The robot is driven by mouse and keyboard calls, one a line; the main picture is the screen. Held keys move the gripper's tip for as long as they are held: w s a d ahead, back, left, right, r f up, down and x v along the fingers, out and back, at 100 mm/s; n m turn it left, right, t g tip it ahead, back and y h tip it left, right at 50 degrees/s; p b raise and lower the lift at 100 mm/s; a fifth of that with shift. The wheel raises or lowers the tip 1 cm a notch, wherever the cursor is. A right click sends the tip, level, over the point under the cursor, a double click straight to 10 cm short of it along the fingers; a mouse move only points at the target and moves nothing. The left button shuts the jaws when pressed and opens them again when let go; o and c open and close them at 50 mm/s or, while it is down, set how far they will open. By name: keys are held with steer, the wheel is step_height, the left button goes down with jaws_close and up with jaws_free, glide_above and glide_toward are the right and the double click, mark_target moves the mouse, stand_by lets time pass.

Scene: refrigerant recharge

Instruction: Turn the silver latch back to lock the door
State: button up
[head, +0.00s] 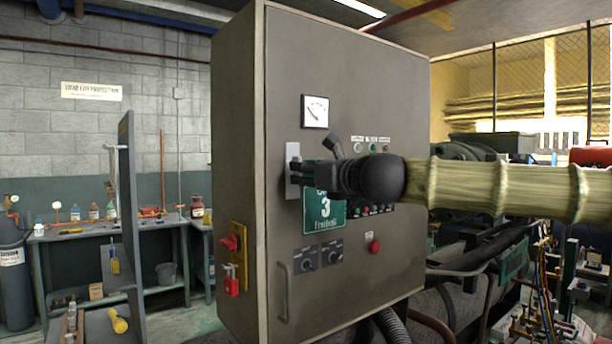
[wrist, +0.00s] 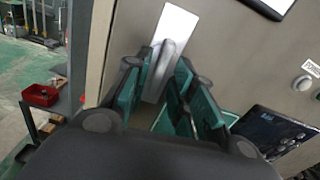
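The silver latch (wrist: 160,72) is a slim lever on a pale metal plate (wrist: 178,25), near the left edge of the grey cabinet door (head: 345,75). The plate also shows in the head view (head: 292,155), where my gripper hides most of the lever. The door looks flush with the cabinet. My gripper (head: 303,174) reaches in from the right, in front of the plate. In the wrist view its teal-padded fingers (wrist: 161,75) are apart, with the lever between them. The lever looks nearly in line with the plate. I cannot tell whether a finger touches it.
A teal number 3 sign (head: 324,222) and a dark control panel (wrist: 270,130) lie close below and right of my gripper. A red emergency button (head: 375,247) sits lower. A red switch with padlock (head: 232,283) is on the cabinet's left side. A workbench (head: 90,232) stands at left.

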steer(key=shift+s+d+r, duration=0.1)
steer(key=v, duration=0.9)
steer(key=shift+b, duration=0.3)
stand_by(0.4)
